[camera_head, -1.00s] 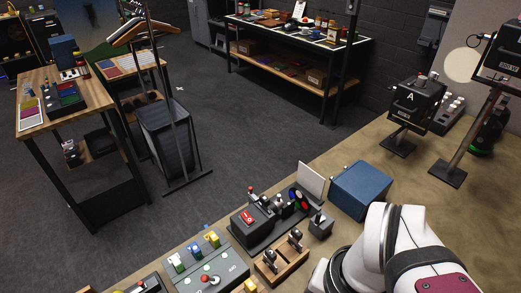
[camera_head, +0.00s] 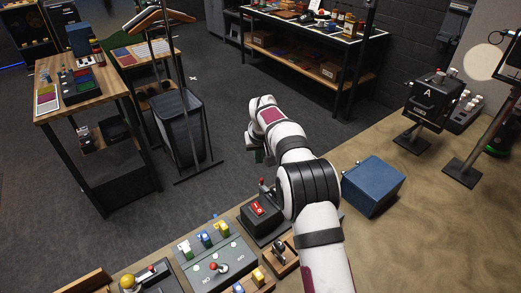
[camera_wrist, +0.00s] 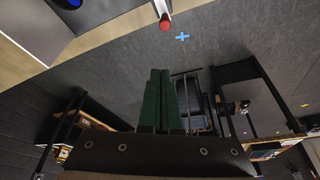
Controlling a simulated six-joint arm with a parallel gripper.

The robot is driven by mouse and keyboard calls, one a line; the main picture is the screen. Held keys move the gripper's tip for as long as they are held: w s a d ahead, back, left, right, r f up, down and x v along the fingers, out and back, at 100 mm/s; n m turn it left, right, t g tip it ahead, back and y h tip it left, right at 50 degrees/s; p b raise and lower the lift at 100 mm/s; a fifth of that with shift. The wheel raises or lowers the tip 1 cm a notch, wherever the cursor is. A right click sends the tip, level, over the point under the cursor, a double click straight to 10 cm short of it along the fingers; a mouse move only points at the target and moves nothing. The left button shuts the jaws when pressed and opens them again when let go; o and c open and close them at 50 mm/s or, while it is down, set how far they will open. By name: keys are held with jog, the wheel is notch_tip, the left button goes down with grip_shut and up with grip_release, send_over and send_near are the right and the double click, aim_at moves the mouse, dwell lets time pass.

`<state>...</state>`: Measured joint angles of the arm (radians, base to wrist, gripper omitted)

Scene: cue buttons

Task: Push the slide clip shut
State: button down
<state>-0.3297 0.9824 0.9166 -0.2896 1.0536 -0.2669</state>
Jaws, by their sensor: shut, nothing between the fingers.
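I cannot pick out the slide clip for certain in either view. A grey control panel (camera_head: 214,262) on the near bench carries green, blue and yellow pieces along its back edge and a red-knobbed stick. My gripper (camera_head: 257,156) hangs past the bench's back edge, beyond the red switch box (camera_head: 262,212), partly hidden by my arm. In the wrist view its dark green fingers (camera_wrist: 160,74) are together with nothing between them. A red-tipped lever (camera_wrist: 165,23) shows just ahead of them, apart from the fingertips.
A blue box (camera_head: 373,185) stands right of my arm. My arm hides part of the bench. A black box marked A (camera_head: 428,103) stands farther right. Open floor lies beyond the bench.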

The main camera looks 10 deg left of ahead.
aim_at(264, 185)
jog(key=s+f, duration=0.1)
jog(key=s+d+f, duration=0.1)
jog(key=s, duration=0.1)
jog(key=shift+f, duration=0.3)
